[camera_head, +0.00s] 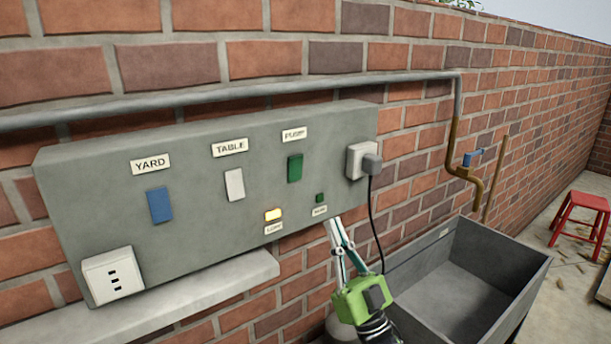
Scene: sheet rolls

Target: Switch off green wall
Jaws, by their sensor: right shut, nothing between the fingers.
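A grey panel (250,182) is on the brick wall. Its green switch (295,168) sits under a label reading PUMP (294,134), right of the white switch (235,184) under TABLE and the blue switch (159,205) under YARD. Lower down are a lit yellow light (273,214) and a small dark green button (320,198), with tiny labels hard to read. My right gripper (334,222) is shut and empty, its fingertips just below the small button's label, near the panel's lower edge. Whether it touches the panel cannot be told. My left gripper is out of view.
A plug (370,163) with a black cable is in the panel's right end; a white socket (113,277) is at lower left. A pale ledge (190,296) runs below the panel. A grey trough (520,267), a blue-handled tap (473,157) and a red stool (581,218) are to the right.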

